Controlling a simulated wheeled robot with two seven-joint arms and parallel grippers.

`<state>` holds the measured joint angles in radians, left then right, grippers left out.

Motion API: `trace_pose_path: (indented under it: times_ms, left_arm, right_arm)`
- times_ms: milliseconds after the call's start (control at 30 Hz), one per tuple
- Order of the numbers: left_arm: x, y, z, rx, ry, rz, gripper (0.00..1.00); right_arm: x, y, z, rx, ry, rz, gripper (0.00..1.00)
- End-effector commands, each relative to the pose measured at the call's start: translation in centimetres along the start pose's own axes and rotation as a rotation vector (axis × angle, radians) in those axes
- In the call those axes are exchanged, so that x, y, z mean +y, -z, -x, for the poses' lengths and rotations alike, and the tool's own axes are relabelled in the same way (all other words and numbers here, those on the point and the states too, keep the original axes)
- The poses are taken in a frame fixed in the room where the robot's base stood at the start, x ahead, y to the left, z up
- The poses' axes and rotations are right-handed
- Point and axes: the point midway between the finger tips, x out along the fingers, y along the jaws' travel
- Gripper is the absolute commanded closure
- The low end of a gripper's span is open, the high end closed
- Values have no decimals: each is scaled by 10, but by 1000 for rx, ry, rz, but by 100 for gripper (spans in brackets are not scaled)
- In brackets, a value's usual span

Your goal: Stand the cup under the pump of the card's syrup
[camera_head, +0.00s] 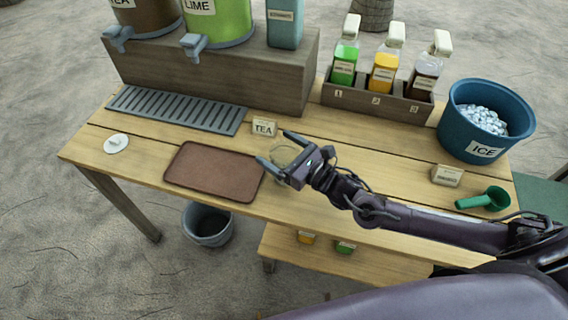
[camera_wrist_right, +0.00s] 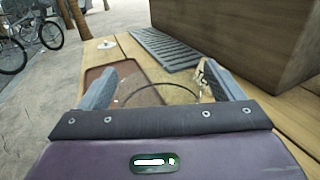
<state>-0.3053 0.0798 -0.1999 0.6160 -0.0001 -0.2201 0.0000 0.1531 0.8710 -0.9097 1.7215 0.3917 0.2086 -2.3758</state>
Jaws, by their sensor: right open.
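A clear cup (camera_head: 283,155) stands on the table right of the brown tray, between the fingers of my right gripper (camera_head: 276,150). In the right wrist view the cup's thin round rim (camera_wrist_right: 160,86) shows between the two open fingers (camera_wrist_right: 162,88); I cannot tell whether they touch it. Three pump-topped syrup bottles stand in a wooden rack (camera_head: 375,102) marked 1, 2 and 3: green (camera_head: 344,66), yellow (camera_head: 383,74) and dark (camera_head: 424,78). A card reading TEA (camera_head: 264,128) stands behind the cup. Another card (camera_head: 447,175) is too small to read. My left gripper is out of view.
A brown tray (camera_head: 212,172) and a drip grate (camera_head: 178,109) lie to the left, with a white disc (camera_head: 116,143). Tea (camera_head: 147,17) and lime (camera_head: 218,20) dispensers stand on the raised box. The ice bucket (camera_head: 487,120) and green scoop (camera_head: 485,200) are right.

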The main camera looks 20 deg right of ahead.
Motion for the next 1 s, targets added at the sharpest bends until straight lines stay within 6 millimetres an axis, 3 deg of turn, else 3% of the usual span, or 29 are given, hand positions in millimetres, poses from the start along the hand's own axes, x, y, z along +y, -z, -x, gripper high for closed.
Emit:
trace_pose_path:
  times_ms: [267, 767, 1000]
  left_arm:
    - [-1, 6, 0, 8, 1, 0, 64]
    - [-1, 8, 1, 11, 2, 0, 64]
    - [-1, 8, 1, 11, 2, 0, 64]
  right_arm:
    - [0, 0, -4, 1, -1, -1, 13]
    - [0, 0, -4, 0, 0, -1, 76]
    - [0, -2, -4, 0, -1, 0, 76]
